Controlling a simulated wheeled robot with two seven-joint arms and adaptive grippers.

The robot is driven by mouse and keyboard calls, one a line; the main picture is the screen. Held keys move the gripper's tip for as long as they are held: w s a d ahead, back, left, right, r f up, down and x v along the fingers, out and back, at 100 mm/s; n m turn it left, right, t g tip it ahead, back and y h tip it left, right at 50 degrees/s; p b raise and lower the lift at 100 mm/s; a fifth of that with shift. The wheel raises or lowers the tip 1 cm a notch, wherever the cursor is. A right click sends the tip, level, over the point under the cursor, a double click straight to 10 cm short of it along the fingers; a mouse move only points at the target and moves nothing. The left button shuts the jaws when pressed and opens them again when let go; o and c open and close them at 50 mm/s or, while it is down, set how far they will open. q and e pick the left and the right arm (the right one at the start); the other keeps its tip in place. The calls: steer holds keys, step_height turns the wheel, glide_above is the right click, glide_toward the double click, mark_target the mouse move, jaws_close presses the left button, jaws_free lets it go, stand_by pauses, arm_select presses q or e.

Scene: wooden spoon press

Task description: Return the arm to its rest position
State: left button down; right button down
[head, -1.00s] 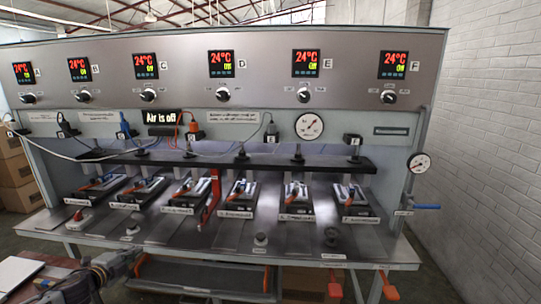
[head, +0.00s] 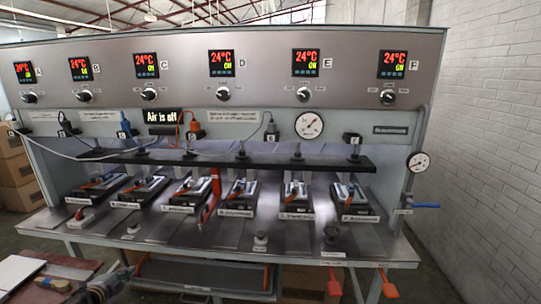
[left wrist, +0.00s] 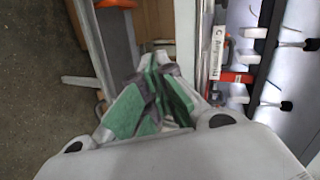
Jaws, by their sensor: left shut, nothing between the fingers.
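My left gripper (head: 122,276) is low at the left in the head view, in front of the press bench. Only part of it shows at the bottom of the picture. In the left wrist view the gripper (left wrist: 158,95) shows green pads close together, shut and empty. It is apart from the press stations. My right gripper is in neither view.
The press bench (head: 290,237) spans the head view with several stations, control knobs and temperature displays. An orange-red lever (head: 211,203) stands near its middle. A table with a white board (head: 18,270) is at lower left. Cardboard boxes (head: 15,175) stand at left.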

arm_select(q)
steer(key=s+f+n+g+y, duration=0.1)
steer(key=s+f+n+g, duration=0.15)
steer(key=s+f, duration=0.7)
steer(key=s+f+n+g+y, duration=0.1)
steer(key=s+f+n+g, duration=0.3)
steer(key=f, duration=1.1)
steer(key=s+f+n, duration=0.2)
steer(key=s+f, duration=0.6)
steer(key=f, duration=0.4)
steer(key=s+d+f+n+g, duration=0.1)
steer(key=s+d+f+g, duration=0.1)
steer(key=s+d+f, duration=0.4)
steer(key=s+d+f+n+g+h, duration=0.1)
steer(key=s+d+f, duration=0.5)
steer(key=s, duration=1)
steer(key=s+d+f+n+g, duration=0.3)
steer(key=s+d+f, duration=0.3)
steer(key=s, duration=0.5)
steer(key=shift+d+f+h, duration=0.15)
steer(key=shift+d+h, duration=0.15)
steer(key=shift+d, duration=0.9)
steer(key=shift+s, duration=0.1)
